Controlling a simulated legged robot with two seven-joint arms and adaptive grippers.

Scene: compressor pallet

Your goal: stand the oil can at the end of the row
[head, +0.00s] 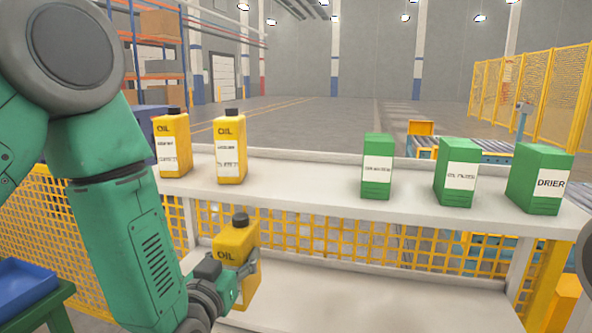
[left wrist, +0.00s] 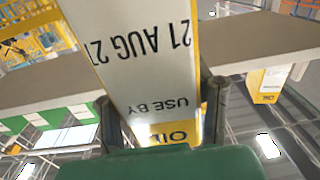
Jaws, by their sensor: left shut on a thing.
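Two yellow oil cans with dark caps stand upright on the left of the pale shelf (head: 300,185), one at the far left (head: 172,150) and one to its right (head: 230,160). My left gripper (head: 240,283) is shut on a third yellow oil can (head: 235,245), held slightly tilted in front of the shelf and below its top. In the left wrist view the held can (left wrist: 145,65) fills the middle, its label upside down, between the two dark fingers (left wrist: 160,115). My right gripper is not in view.
Three green boxes stand on the right of the shelf: a narrow one (head: 377,167), a middle one (head: 456,172) and a drier box (head: 540,180). The shelf between the second can and the narrow box is bare. Yellow mesh (head: 330,240) lies below the shelf top.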

